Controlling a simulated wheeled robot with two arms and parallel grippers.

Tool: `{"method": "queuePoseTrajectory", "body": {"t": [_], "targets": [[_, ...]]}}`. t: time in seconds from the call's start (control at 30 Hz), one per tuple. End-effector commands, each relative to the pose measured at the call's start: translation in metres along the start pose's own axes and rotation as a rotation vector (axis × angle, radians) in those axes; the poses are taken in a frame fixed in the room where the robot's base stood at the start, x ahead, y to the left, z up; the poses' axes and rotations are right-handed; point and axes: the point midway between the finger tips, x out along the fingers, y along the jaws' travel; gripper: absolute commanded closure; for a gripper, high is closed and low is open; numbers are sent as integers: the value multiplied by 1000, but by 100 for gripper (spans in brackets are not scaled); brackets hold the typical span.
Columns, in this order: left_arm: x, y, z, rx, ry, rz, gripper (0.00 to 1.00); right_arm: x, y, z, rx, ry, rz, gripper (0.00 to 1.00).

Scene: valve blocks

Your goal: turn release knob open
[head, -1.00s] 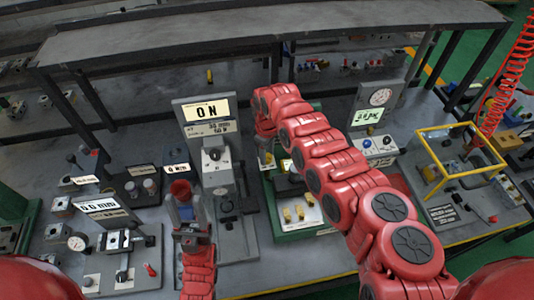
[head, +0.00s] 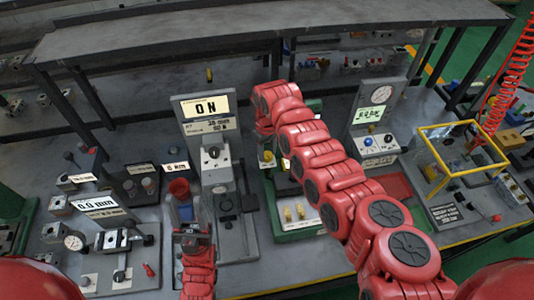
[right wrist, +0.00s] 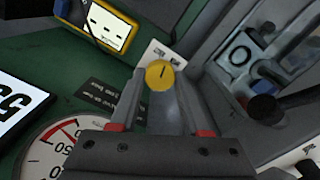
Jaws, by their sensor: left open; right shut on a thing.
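A round yellow knob (right wrist: 160,75) with a dark pointer line shows in the right wrist view, between the fingertips of my right gripper (right wrist: 160,100). The gripper is shut on it. The pointer line runs nearly straight up in that view. In the head view my right arm reaches over the green-based station (head: 300,232) in the middle, and its wrist hides most of the gripper there. My left gripper (head: 185,212) is open at the front left, with a red cup-shaped part (head: 179,188) just beyond its fingers. Whether it touches that part I cannot tell.
A grey press stand (head: 222,155) with a "0 N" display stands left of the green station. A gauge panel (head: 378,110) and a yellow frame (head: 447,128) stand to the right. A dial gauge (right wrist: 60,145) lies close to the right gripper.

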Motion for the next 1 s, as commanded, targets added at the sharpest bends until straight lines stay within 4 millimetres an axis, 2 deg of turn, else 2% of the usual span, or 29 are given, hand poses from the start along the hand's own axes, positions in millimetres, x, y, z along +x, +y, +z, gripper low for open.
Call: {"method": "queuePoseTrajectory", "body": {"t": [0.07,0.5,0.7,1.0], "targets": [[-12,1,2,0,0,0,50,6,0,0,74,2,1,100],[-67,3,11,0,0,0,50,6,0,-1,489,6,2,100],[-79,4,13,0,0,0,50,4,0,-1,655,2,0,100],[-83,4,14,0,0,0,50,1,0,0,826,0,1,100]]}}
